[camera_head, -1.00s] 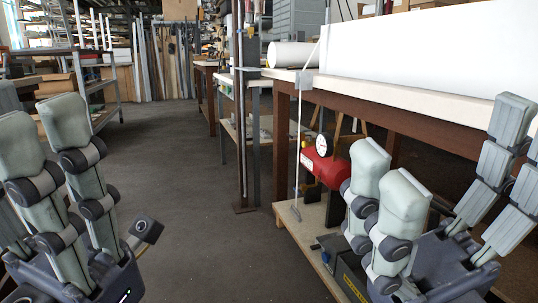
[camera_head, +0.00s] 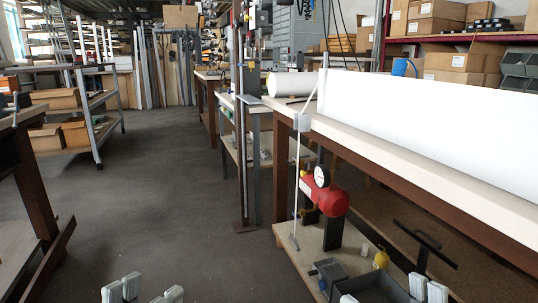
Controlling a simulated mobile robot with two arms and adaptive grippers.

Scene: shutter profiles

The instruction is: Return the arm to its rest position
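Both my grippers show only as pale fingertips at the bottom edge. My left gripper (camera_head: 143,291) is at the bottom left, with its two pairs of fingertips apart and nothing seen between them. My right gripper (camera_head: 385,294) is at the bottom right, in front of the lower shelf, with a wide gap between its fingertips. The gripper bodies and both arms are out of view below the picture.
A workbench (camera_head: 398,152) bearing a long white panel (camera_head: 430,112) runs along the right. Below it, a red machine with a gauge (camera_head: 325,200) stands on a low wooden shelf (camera_head: 282,240). Dark floor (camera_head: 150,190) is open in the middle. A shelf rack (camera_head: 95,120) stands left.

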